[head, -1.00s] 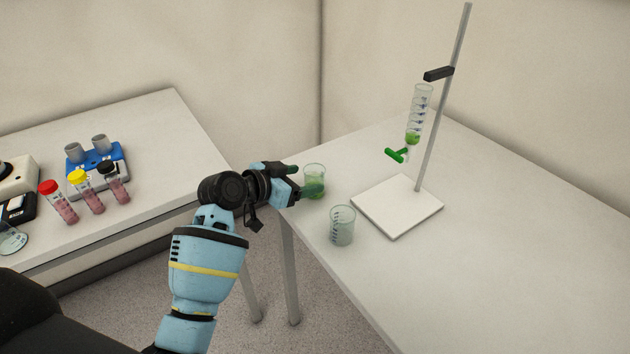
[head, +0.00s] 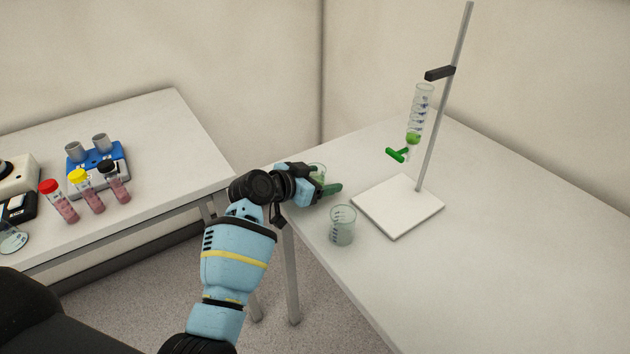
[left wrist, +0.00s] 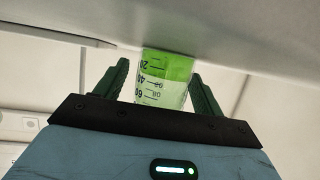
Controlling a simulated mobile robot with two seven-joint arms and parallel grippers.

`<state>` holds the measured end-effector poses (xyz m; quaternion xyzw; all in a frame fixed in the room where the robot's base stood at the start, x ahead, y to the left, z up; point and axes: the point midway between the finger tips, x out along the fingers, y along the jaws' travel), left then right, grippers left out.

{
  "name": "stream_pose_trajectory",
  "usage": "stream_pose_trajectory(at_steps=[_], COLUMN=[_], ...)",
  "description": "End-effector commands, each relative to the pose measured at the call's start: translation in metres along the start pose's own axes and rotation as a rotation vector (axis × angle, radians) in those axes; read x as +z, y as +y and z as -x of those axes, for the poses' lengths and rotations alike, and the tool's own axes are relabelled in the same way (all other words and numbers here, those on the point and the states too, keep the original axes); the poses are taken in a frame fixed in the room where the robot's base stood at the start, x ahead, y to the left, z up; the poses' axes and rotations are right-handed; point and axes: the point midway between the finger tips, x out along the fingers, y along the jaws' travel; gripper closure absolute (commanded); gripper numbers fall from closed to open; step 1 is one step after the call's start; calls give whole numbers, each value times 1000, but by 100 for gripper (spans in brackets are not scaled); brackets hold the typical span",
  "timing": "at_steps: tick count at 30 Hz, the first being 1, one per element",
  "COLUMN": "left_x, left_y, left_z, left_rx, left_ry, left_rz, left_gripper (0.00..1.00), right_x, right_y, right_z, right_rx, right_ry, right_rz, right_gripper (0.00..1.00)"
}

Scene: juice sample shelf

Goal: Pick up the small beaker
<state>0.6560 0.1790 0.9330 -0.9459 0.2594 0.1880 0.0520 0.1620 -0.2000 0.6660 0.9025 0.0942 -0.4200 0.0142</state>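A small clear beaker with green liquid (head: 319,169) stands near the edge of the right table, partly hidden by my left gripper (head: 321,181). In the left wrist view, the beaker (left wrist: 166,78) with its printed scale is between the two dark green fingers of the left gripper (left wrist: 160,82). The fingers are spread, with a clear gap on the beaker's left and little or no gap on its right. A second clear beaker (head: 342,226), which looks empty, stands closer on the same table. My right gripper is not in view.
A stand with a white base (head: 397,206) and rod holds a tube (head: 420,112) with green liquid and a green tap. The left table carries a blue rack (head: 98,165) and several capped tubes. The right table's front right is clear.

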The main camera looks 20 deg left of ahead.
Motion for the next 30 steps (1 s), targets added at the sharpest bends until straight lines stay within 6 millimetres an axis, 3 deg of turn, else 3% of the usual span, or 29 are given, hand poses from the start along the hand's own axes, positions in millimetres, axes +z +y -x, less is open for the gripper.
stream_pose_trajectory(at_steps=[1, 11, 23, 30], left_x=[0, 0, -7, -35], left_y=[0, 0, -1, -1], left_z=[0, 0, 3, 14], left_rx=[0, 0, -1, -1], left_ry=[0, -1, 1, 4], left_rz=[0, 1, -1, -5], left_gripper=[38, 81, 81, 81], right_x=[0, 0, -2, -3], right_y=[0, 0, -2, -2], right_z=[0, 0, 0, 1], right_rx=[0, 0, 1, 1], right_ry=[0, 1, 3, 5], right_rz=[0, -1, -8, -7], right_gripper=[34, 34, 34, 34])
